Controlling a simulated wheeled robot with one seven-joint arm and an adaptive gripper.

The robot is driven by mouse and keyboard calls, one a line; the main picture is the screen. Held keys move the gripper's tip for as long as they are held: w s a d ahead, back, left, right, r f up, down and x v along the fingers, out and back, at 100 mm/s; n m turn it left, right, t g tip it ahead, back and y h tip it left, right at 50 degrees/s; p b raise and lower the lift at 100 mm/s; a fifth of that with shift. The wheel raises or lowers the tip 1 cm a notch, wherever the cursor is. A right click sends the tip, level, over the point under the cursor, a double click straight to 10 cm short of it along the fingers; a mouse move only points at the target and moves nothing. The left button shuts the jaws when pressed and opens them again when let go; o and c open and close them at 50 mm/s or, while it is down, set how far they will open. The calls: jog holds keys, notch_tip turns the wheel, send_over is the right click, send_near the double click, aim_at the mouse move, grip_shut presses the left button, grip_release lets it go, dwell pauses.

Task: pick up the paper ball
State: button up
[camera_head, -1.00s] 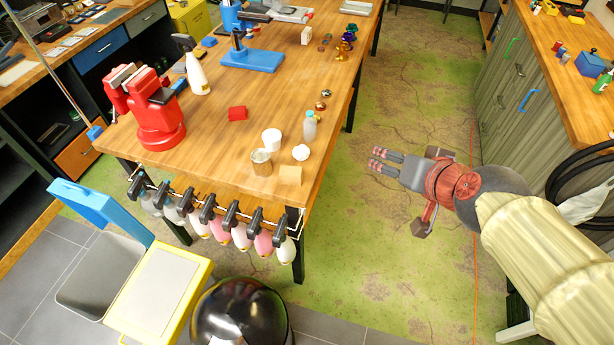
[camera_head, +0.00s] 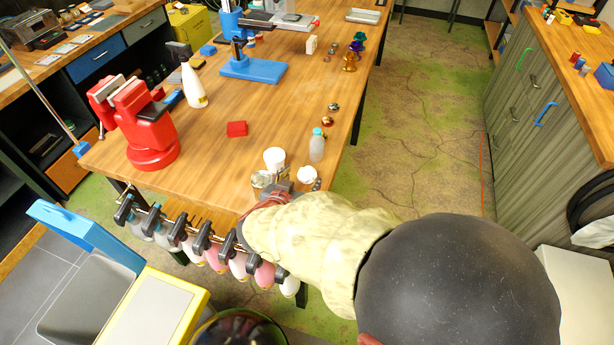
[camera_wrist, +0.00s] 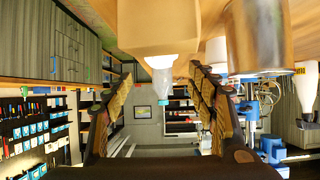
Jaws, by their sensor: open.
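The white paper ball (camera_head: 306,174) lies on the wooden table near its right front corner. In the wrist view, which is upside down, a white patch that looks like the ball (camera_wrist: 172,62) shows behind a tan block (camera_wrist: 155,30). The block covers much of it. My gripper (camera_wrist: 160,82) is open and empty, its fingers spread to either side of the line to the block and ball. In the head view my forearm reaches over the front table edge and hides most of the gripper and the block.
A clear bottle with a teal cap (camera_head: 317,146) stands behind the ball. A white cup (camera_head: 274,159) and a metal tin (camera_head: 261,179) stand to its left. Hanging bottles (camera_head: 237,263) line the front edge.

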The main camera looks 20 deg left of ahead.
aim_at(307, 171)
jog(key=b+x, duration=0.3)
jog(key=x, duration=0.4)
jog(key=shift+w+a+f+b, duration=0.15)
jog(key=shift+w+a+b, duration=0.1)
jog(key=shift+b, duration=0.1)
jog(key=c, duration=0.3)
jog(key=c, duration=0.4)
jog(key=shift+c, duration=0.6)
